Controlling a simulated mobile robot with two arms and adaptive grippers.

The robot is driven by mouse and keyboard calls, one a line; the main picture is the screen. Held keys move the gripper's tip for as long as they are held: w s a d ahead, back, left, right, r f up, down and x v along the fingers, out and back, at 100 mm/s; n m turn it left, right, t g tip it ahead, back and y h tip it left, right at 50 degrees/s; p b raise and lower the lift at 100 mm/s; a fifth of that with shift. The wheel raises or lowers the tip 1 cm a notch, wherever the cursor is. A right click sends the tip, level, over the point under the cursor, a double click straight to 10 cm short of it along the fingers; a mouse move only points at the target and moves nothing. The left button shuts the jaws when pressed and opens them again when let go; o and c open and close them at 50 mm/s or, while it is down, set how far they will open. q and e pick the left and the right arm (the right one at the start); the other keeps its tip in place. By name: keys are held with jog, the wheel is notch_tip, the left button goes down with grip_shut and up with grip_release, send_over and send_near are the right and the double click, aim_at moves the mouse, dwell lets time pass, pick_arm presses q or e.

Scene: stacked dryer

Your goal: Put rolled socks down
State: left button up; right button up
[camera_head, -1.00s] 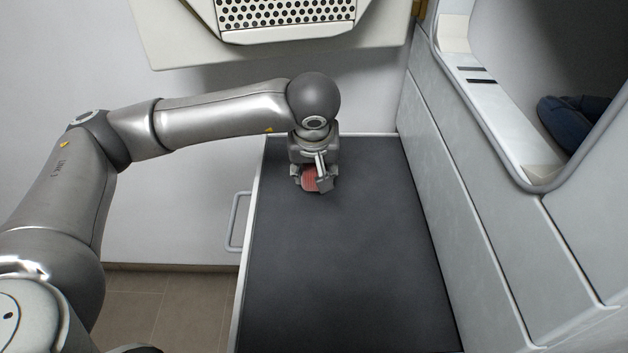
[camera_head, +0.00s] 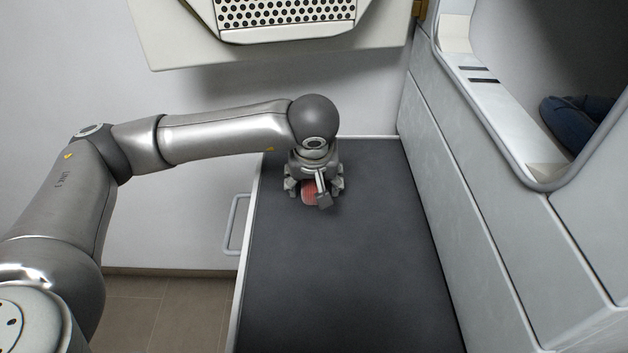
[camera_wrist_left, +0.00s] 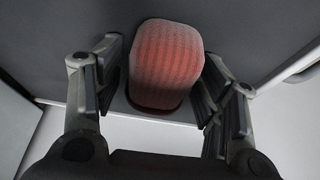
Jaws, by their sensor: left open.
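The rolled socks (camera_head: 309,191) are a red ribbed bundle at the far end of the dark grey surface. In the left wrist view the rolled socks (camera_wrist_left: 166,63) sit between the spread fingers, with a gap on both sides. My left gripper (camera_head: 313,195) is open just above and around them; its fingers also show in the left wrist view (camera_wrist_left: 160,90). The gripper hides part of the socks in the head view. They appear to rest on the dark surface (camera_head: 340,270). My right gripper is not in view.
A grey panelled appliance front (camera_head: 480,200) stands along the right, with an opening holding dark blue cloth (camera_head: 575,125). A perforated panel (camera_head: 285,12) is at the top. A handle (camera_head: 236,224) is on the left side. The near part of the dark surface is clear.

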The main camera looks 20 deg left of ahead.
pick_arm(q)
jog(key=shift+r, duration=0.5)
jog(key=v, duration=1.1)
jog(key=shift+s+r, duration=0.15)
jog(key=shift+s, duration=0.1)
jog(key=shift+d, duration=0.1)
